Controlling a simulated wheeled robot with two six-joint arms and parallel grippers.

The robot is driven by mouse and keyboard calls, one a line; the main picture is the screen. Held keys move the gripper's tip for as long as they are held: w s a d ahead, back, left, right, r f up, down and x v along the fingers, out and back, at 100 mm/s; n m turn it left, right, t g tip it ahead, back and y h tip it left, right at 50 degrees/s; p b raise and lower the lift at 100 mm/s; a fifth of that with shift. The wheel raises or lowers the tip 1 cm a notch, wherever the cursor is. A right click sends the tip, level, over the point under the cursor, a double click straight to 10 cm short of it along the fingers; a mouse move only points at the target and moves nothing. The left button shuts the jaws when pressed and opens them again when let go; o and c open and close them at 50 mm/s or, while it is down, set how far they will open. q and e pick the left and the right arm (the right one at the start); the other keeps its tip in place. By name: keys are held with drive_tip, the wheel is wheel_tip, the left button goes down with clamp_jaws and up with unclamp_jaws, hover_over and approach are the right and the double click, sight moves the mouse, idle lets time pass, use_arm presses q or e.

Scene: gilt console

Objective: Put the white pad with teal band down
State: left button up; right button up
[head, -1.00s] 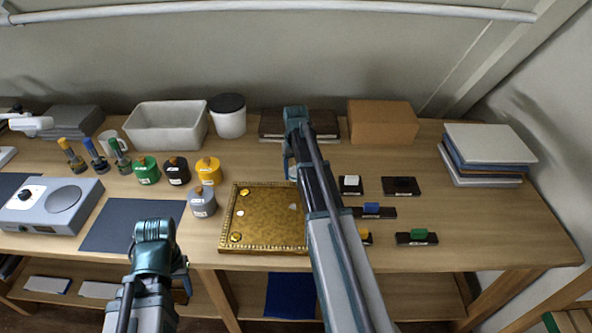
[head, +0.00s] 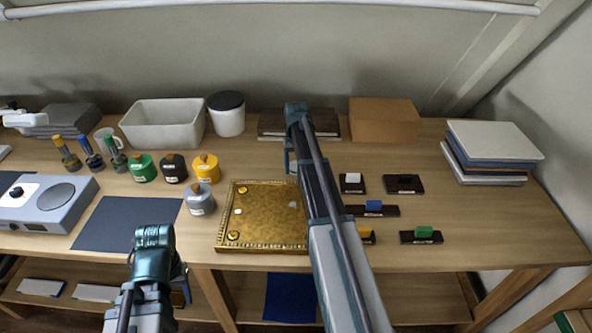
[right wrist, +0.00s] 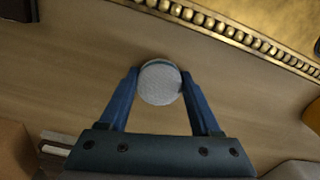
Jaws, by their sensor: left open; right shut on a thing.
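The white pad with teal band (right wrist: 160,84) is a round, pale, dotted disc with a teal edge. My right gripper (right wrist: 160,86) is shut on it, one blue finger on each side. Bare wood lies beneath, and the gap to it is hard to judge. In the head view my right gripper (head: 291,164) is behind the gilt plate, mostly covered by its arm, and the pad is hidden there. The gilt plate (head: 262,214) has a beaded rim and bears small gold knobs and light spots. My left gripper (head: 180,285) is open, low before the table's front edge, its fingers mostly hidden.
Several dark blocks with coloured tabs, including a green one (head: 423,234), lie right of the plate. Labelled pots, including a grey one (head: 200,200), stand to its left. Dark books (head: 270,124) and a cardboard box (head: 384,122) stand behind. The right front table is clear.

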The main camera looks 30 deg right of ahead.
sight(296, 166)
drive_tip(key=shift+f, duration=0.1)
drive_tip(key=o, duration=1.2)
drive_tip(key=shift+r, duration=0.2)
wheel_tip(296, 166, up, 12)
drive_tip(key=p, duration=1.2)
